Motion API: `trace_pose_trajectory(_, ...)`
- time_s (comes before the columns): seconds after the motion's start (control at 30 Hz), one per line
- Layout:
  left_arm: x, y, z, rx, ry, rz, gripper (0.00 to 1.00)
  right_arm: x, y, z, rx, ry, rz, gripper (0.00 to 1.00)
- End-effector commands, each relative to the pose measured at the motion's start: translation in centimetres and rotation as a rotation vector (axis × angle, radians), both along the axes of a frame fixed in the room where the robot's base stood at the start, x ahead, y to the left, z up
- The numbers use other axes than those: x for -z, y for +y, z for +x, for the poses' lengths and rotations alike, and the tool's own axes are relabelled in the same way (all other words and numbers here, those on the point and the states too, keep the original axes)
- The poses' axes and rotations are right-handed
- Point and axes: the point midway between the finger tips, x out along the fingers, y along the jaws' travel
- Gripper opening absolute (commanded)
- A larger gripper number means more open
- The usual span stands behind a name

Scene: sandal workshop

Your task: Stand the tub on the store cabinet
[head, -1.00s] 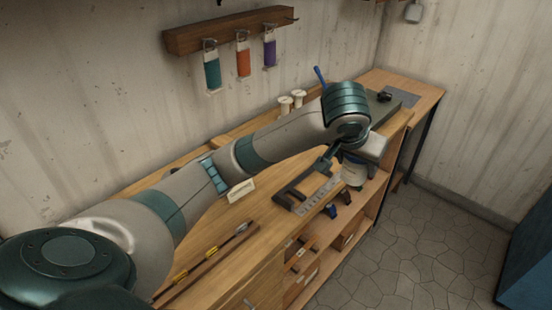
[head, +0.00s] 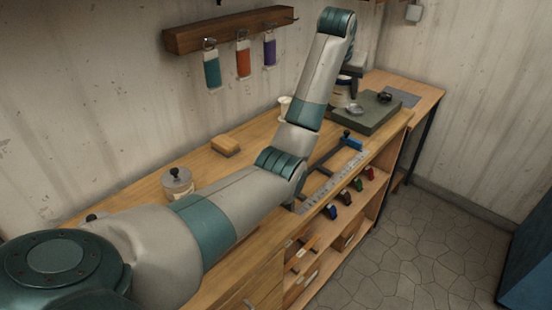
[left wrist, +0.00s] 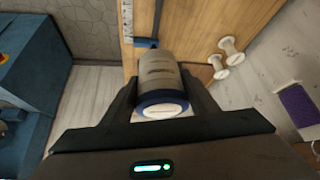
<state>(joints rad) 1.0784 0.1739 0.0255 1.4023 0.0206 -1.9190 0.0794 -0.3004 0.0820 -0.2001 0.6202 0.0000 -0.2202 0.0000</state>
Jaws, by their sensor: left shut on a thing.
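The tub (head: 341,97), pale with a dark blue band, is partly hidden behind my left forearm in the head view. It fills the middle of the left wrist view (left wrist: 158,72), with a blue-rimmed end towards me. My left gripper (left wrist: 160,98) is shut on it, one dark finger on each side. In the head view the gripper (head: 354,76) is up over the far right part of the bench. A blue cabinet-like body (head: 530,250) stands on the floor at the right edge; I cannot tell whether it is the store cabinet. My right gripper is out of view.
The wooden bench (head: 245,165) carries a green-grey slab (head: 371,115), a steel ruler (head: 330,187), a lidded pot (head: 177,181) and white spools (left wrist: 231,46). Small coloured items sit on the shelf below. A rail (head: 230,30) with hanging swatches is on the wall. The floor (head: 420,245) is clear.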

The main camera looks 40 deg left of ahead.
Motion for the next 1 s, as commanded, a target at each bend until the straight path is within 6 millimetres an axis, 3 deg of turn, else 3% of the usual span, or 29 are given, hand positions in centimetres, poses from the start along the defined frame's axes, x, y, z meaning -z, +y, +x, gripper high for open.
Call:
trace_pose_trajectory(0.2, 6.3, 1.5, 2.3, 0.051, 0.003, -0.005, 0.24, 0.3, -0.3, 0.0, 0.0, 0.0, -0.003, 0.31)
trace_pose_trajectory(0.4, 10.0, 0.9, 3.0, 0.112, 0.0, 0.001, 0.24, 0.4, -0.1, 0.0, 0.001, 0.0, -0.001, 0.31)
trace_pose_trajectory(1.0, 11.1, 1.4, 2.7, 0.13, -0.001, 0.004, 0.24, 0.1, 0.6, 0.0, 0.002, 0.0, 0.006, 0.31)
